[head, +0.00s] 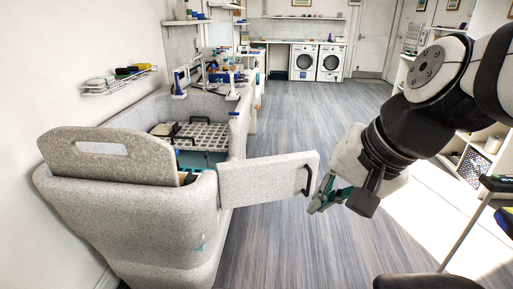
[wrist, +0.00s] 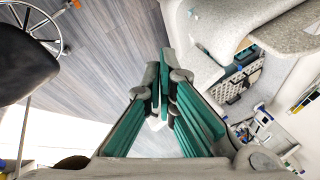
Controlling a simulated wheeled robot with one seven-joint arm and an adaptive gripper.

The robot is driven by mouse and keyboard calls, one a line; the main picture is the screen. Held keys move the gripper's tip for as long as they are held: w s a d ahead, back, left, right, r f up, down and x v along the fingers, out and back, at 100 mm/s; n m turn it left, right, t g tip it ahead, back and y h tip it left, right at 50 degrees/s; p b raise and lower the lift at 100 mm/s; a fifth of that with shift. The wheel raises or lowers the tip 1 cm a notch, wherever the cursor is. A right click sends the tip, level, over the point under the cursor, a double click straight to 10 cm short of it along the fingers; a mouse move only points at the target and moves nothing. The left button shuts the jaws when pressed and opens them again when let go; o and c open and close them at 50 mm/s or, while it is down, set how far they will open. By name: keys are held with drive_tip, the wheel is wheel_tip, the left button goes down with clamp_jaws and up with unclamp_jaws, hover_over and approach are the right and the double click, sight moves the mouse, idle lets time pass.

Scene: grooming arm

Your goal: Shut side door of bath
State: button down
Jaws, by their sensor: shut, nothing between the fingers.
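The grey speckled bath (head: 150,215) stands at the left in the head view. Its side door (head: 265,180) stands open, swung out to the right from the bath's wall over the floor. A dark handle (head: 308,180) is at the door's free end. My gripper (head: 316,207) is just right of and slightly below that handle; whether it touches the door I cannot tell. In the wrist view my gripper (wrist: 162,85) shows its green fingers together with nothing held. The bath (wrist: 280,35) is at the upper right there.
A perforated rack (head: 200,135) lies inside the bath. Washing machines (head: 318,62) stand at the far wall. The floor (head: 310,110) beyond the door is clear. A dark stool seat (head: 428,283) and a table edge (head: 497,184) are at the right.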

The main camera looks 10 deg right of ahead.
drive_tip(key=w+d+f+m+t+y+b, duration=0.1)
drive_tip(key=w+f+m+b, duration=0.15)
drive_tip(key=w, duration=0.25)
drive_tip(key=w+f+m+b, duration=0.1)
drive_tip(key=w+f+m, duration=0.2)
drive_tip(key=w+m, duration=0.15)
drive_tip(key=m+t+h+b, duration=0.3)
drive_tip(key=m+b, duration=0.8)
drive_tip(key=m, duration=1)
approach(314, 185)
drive_tip(key=s+f+x, duration=0.1)
drive_tip(key=x, duration=0.3)
drive_tip(key=shift+w+a, duration=0.15)
drive_tip(key=shift+w, duration=0.55)
drive_tip(key=shift+w+r, duration=0.1)
